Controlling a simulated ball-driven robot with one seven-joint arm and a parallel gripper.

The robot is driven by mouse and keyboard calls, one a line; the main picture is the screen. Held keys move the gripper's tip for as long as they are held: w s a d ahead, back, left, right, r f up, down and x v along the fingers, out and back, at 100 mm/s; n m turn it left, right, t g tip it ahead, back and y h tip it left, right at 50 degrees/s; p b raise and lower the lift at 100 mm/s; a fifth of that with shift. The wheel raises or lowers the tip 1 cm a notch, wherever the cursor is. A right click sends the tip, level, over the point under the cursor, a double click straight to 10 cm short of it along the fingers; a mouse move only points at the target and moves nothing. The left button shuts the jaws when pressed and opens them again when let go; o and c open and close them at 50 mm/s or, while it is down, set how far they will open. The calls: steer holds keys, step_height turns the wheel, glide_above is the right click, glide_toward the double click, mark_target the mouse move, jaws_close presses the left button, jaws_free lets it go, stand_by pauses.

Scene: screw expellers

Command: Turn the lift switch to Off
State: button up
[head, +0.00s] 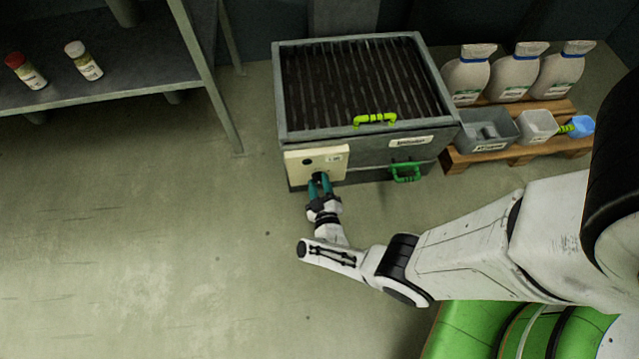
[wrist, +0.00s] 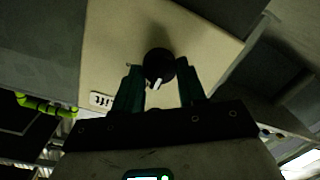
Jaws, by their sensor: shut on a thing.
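The lift switch is a round black knob with a white pointer mark (wrist: 158,66), set on a cream panel (head: 303,164) at the front left of the grey grated machine. The panel fills the middle of the wrist view (wrist: 115,45). My gripper (head: 320,178) reaches the panel with its teal fingers. In the wrist view my gripper (wrist: 160,85) has one finger on each side of the knob, shut on it. The white mark points toward the gripper's palm, slightly left. In the head view the fingers largely hide the knob.
The machine (head: 362,85) has a yellow-green handle (head: 375,119) on top and a green handle (head: 406,171) on its front, right of the panel. A pallet (head: 470,156) with jugs and bins stands to the right. A shelf (head: 120,75) with two bottles stands left. Floor left of my arm is clear.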

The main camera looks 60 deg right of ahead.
steer(key=o, duration=1.1)
steer(key=shift+c, duration=0.2)
steer(key=p+v, duration=0.2)
steer(key=v, duration=0.8)
steer(key=shift+s+a+p, duration=0.3)
